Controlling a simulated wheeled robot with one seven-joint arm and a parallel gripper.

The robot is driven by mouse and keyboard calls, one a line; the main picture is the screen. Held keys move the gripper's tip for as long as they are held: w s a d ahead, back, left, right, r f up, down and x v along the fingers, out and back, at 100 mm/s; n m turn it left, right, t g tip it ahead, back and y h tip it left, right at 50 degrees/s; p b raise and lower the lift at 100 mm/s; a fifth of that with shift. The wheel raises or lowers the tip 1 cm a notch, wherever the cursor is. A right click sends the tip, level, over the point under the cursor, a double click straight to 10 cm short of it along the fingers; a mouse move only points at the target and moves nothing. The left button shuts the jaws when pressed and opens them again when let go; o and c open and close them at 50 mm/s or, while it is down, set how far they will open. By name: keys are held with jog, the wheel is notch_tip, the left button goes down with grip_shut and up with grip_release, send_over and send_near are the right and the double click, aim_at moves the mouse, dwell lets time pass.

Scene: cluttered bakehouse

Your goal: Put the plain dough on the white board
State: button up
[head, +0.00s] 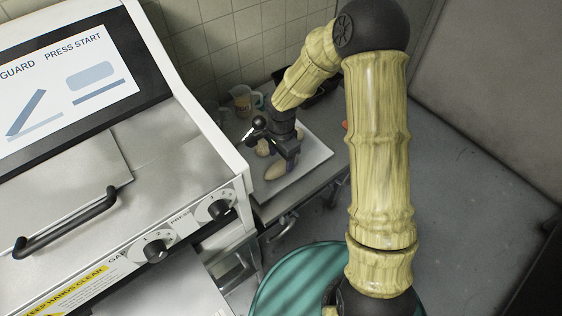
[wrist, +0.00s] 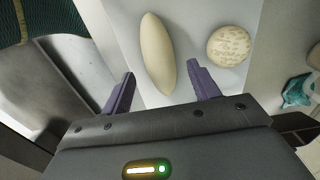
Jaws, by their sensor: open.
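A smooth, long plain dough (wrist: 157,52) lies on the white board (wrist: 118,22) in the wrist view, its near end between my fingertips. A round, speckled dough (wrist: 229,46) lies to its right, apart from it. My gripper (wrist: 162,88) is open, with a purple finger on each side and nothing held. In the head view my gripper (head: 283,146) is low over the white board (head: 312,157). The long dough (head: 276,171) shows just below it there, and the round dough (head: 263,147) is partly hidden by it.
A large machine with knobs and a handle (head: 70,222) fills the left of the head view, close beside the bench. A clear jug (head: 241,98) stands behind the board near the wall. A teal item (wrist: 298,91) lies right of the board in the wrist view.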

aim_at(281, 163)
notch_tip(281, 163, up, 9)
jog(key=b, duration=0.1)
dwell(0.7)
jog(key=s+d+r+n+t, duration=0.2)
jog(key=s+d+r+n, duration=0.2)
jog(key=s+d+n, duration=0.7)
jog(key=s, duration=0.2)
jog(key=shift+s+d+t, duration=0.3)
jog(key=shift+s+d, duration=0.05)
